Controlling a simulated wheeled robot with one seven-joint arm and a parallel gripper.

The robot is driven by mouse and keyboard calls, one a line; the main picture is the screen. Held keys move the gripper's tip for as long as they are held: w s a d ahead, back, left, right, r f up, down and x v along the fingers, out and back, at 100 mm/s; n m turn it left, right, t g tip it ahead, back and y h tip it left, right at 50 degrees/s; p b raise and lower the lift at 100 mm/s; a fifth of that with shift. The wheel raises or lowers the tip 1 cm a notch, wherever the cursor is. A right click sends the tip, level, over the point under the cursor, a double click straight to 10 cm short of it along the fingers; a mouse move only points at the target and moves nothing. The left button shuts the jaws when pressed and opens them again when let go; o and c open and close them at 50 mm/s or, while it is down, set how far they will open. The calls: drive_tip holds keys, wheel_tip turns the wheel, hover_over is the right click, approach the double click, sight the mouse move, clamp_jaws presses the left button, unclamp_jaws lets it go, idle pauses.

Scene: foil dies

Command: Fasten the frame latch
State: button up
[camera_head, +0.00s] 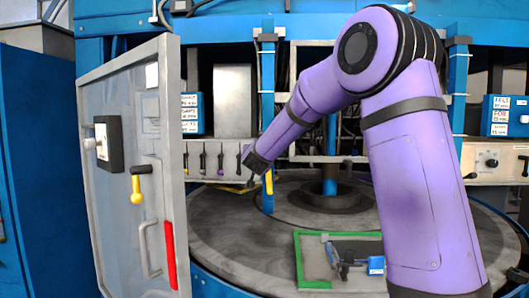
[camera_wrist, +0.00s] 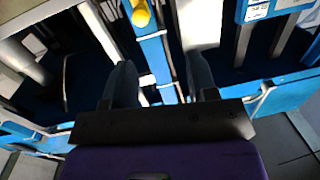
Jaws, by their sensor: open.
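A yellow handle (camera_head: 268,182) hangs at a blue upright post (camera_head: 267,100) behind the turntable's rim. In the wrist view a yellow knob (camera_wrist: 140,14) shows at the top edge, on a blue bar (camera_wrist: 153,50). My gripper (camera_wrist: 162,88) is open, its two dark fingers apart. The bar shows between the fingers; I see nothing gripped. In the head view my gripper (camera_head: 255,164) is small and dark, close to the yellow handle. A green frame (camera_head: 298,262) lies on the turntable with a dark, blue-tagged mechanism (camera_head: 350,266). I cannot tell which part is the frame latch.
A grey door (camera_head: 115,215) stands open at left, with a yellow-knobbed lever (camera_head: 137,190), a handle and a red strip (camera_head: 169,253). The round turntable (camera_head: 225,235) is mostly clear. Several small levers (camera_head: 220,160) line the panel behind. My purple arm hides the right middle.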

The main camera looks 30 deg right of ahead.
drive_tip(key=shift+m+g+h, duration=0.3)
drive_tip(key=shift+m+h, duration=0.3)
drive_tip(key=shift+h, duration=0.3)
drive_tip(key=x, duration=0.4)
drive_tip(key=d+x, duration=0.1)
drive_tip(key=x, duration=0.4)
drive_tip(key=s+f+x, duration=0.1)
drive_tip(key=x, duration=0.3)
drive_tip(key=shift+w+d+f, duration=0.1)
drive_tip(key=shift+w+d, duration=0.15)
drive_tip(key=shift+d, duration=0.1)
clamp_jaws()
